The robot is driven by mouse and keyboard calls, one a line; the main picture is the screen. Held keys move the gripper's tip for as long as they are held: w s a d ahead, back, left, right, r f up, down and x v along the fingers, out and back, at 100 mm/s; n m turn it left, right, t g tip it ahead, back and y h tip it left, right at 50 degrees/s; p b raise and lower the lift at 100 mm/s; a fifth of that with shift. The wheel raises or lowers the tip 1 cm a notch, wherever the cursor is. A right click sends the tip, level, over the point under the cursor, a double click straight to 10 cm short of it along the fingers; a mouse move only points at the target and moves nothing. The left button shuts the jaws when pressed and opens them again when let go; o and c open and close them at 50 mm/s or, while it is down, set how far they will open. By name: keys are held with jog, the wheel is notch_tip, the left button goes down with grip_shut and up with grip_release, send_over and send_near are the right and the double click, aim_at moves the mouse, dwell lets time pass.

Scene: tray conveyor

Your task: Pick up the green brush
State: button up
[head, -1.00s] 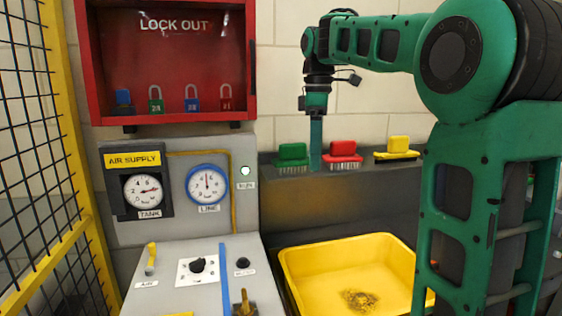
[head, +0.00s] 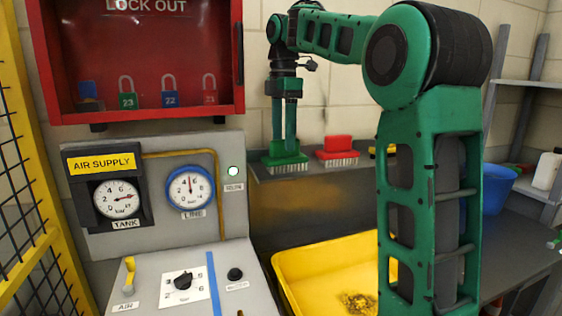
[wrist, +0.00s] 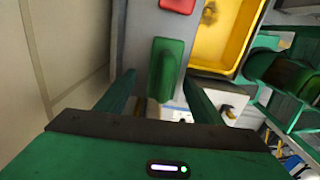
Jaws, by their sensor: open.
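The green brush (head: 286,158) lies bristles down on the ledge behind the yellow bin, at the left end of a row of brushes. My gripper (head: 284,143) points straight down at it, fingertips close to its green handle block. In the wrist view the green brush (wrist: 167,65) shows between the two fingers (wrist: 160,85), which are apart with gaps on both sides. My gripper is open and holds nothing. I cannot tell exactly how far down the fingertips reach beside the handle.
A red brush (head: 338,147) stands close to the right; a yellow brush (head: 380,150) is mostly hidden behind my arm. The wall is close behind the ledge. A yellow bin (head: 308,272) with debris lies below. The air supply panel (head: 225,160) and red lockout box (head: 240,95) are left.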

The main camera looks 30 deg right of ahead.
aim_at(284, 155)
jog(key=shift+s+a+f, duration=0.1)
jog(key=shift+s+f, duration=0.1)
jog(key=shift+f, duration=0.85)
jog(key=shift+s+f, duration=0.15)
jog(key=shift+f, duration=1.6)
jog(key=c, duration=1.1)
